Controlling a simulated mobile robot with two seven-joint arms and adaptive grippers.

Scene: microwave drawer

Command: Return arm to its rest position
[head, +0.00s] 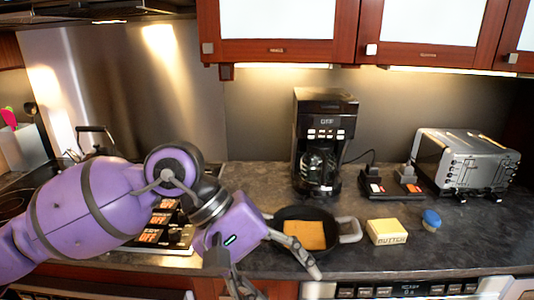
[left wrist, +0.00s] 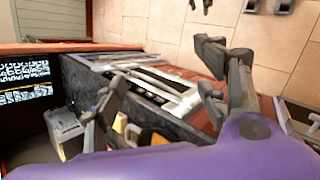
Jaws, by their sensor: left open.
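My left arm comes in from the left in the head view and reaches over the counter's front edge. Its purple wrist is near the middle. My left gripper (head: 276,277) points down with its fingers spread apart, in front of the counter and just before the black pan. It also shows in the left wrist view (left wrist: 160,100), open, with nothing visible between the fingers. The lower finger tip is cut off by the bottom edge of the head view. My right arm and right gripper are not in view.
A black pan (head: 304,235) with an orange-brown slab, a butter box (head: 387,232) and a blue-lidded item (head: 431,219) stand near the front edge. A coffee maker (head: 322,143) and toaster (head: 465,162) stand behind. An appliance panel (head: 415,290) sits below the counter.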

